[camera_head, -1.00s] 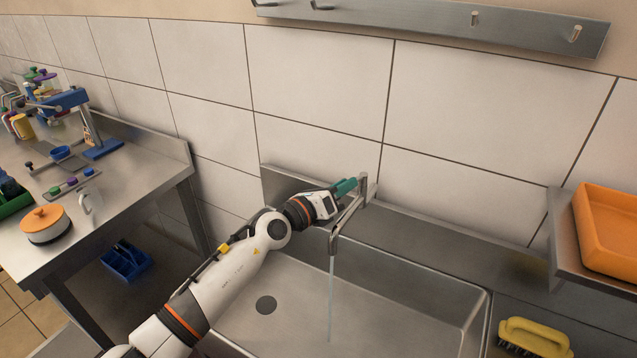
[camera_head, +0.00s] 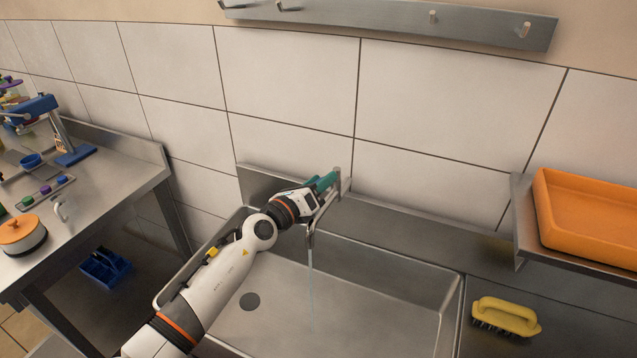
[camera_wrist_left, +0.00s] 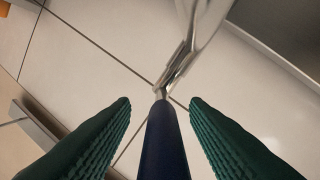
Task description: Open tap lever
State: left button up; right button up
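The metal tap (camera_head: 311,232) stands at the back of the sink, and a thin stream of water (camera_head: 311,285) runs from its spout. My left gripper (camera_head: 328,181) is at the tap's upper part, with its green fingers close to the post. In the left wrist view, the dark blue tap lever (camera_wrist_left: 165,145) lies between the two ridged green fingers of my left gripper (camera_wrist_left: 160,101). Gaps show on both sides of the lever, so the fingers are open around it. The lever is hidden in the head view. My right gripper is not in view.
The sink basin (camera_head: 375,310) is empty apart from the water. A yellow brush (camera_head: 506,315) lies on the counter to its right, below a shelf with an orange tray (camera_head: 590,225). A steel table (camera_head: 115,180) with a pot (camera_head: 22,236) stands at left.

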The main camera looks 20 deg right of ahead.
pick_arm(q)
jog(key=shift+s+a+p, duration=0.2)
jog(key=shift+a+p, duration=0.3)
jog(key=p+v, duration=0.3)
jog(key=v, duration=0.8)
jog(key=shift+c, duration=0.3)
